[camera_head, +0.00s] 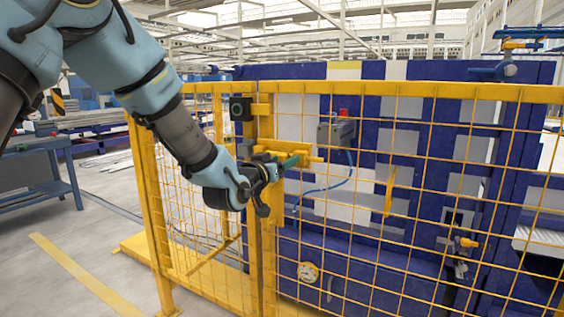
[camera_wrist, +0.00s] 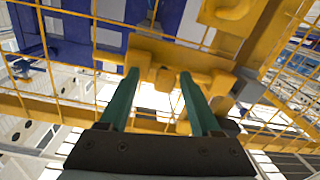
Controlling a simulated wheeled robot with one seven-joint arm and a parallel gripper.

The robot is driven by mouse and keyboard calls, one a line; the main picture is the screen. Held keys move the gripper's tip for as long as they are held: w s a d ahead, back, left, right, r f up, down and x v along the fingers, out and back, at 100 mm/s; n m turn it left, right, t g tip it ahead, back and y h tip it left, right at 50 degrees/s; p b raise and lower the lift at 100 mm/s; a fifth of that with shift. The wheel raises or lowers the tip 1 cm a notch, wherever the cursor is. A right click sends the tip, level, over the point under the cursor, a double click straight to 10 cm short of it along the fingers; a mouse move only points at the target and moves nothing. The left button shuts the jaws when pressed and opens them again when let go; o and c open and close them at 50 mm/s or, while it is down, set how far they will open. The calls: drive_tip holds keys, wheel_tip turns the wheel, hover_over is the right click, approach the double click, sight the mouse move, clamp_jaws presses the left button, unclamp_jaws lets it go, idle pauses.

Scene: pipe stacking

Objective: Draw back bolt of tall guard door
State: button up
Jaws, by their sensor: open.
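The tall guard door is a yellow mesh panel (camera_head: 350,200) with a yellow frame. Its yellow bolt (camera_head: 312,157) sits in a yellow housing on the door post, and it also shows in the wrist view (camera_wrist: 165,78) just beyond my fingertips. My gripper (camera_head: 295,160) is at the bolt from the left, its green fingers in front of the housing. In the wrist view my gripper (camera_wrist: 158,75) has its two green fingers apart, with part of the yellow bolt seen between and beyond them. I cannot tell whether the fingers touch it.
A blue machine (camera_head: 340,250) stands behind the mesh, with a grey box (camera_head: 336,131) carrying a red button. A black switch (camera_head: 241,108) is on the post above the bolt. A blue bench (camera_head: 40,175) stands at left. The floor (camera_head: 100,215) left of the fence is mostly clear.

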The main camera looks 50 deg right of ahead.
drive_tip(key=shift+a, duration=0.1)
drive_tip(key=b+v, duration=0.2)
drive_tip(key=v, duration=0.8)
drive_tip(key=shift+s+a, duration=0.15)
drive_tip(key=shift+a, duration=0.15)
drive_tip(key=w+a+f+n+t+y+p, duration=0.1)
drive_tip(key=w+a+f+n+y, duration=0.15)
drive_tip(key=w+a+y, duration=0.4)
drive_tip(key=w+a+f+n+t+y+p, duration=0.1)
drive_tip(key=w+a+f+n+p, duration=0.2)
drive_tip(key=a, duration=0.7)
drive_tip(key=w+a+f+n+y, duration=0.15)
drive_tip(key=w+a+y, duration=0.25)
drive_tip(key=w+a, duration=0.4)
drive_tip(key=s+a+f+n+g+y+p, duration=0.1)
drive_tip(key=s+a, duration=0.4)
drive_tip(key=a, duration=0.7)
drive_tip(key=s+a+f+n+g+y+p, duration=0.1)
drive_tip(key=s+a+n+g+y+p, duration=0.1)
drive_tip(key=a, duration=1.1)
drive_tip(key=s+n+g+y, duration=0.1)
drive_tip(key=s+g+y, duration=0.1)
drive_tip(key=s, duration=0.1)
drive_tip(key=shift+s+n+y+p, duration=0.25)
drive_tip(key=shift+n+y+p, duration=0.1)
drive_tip(key=shift+n, duration=0.05)
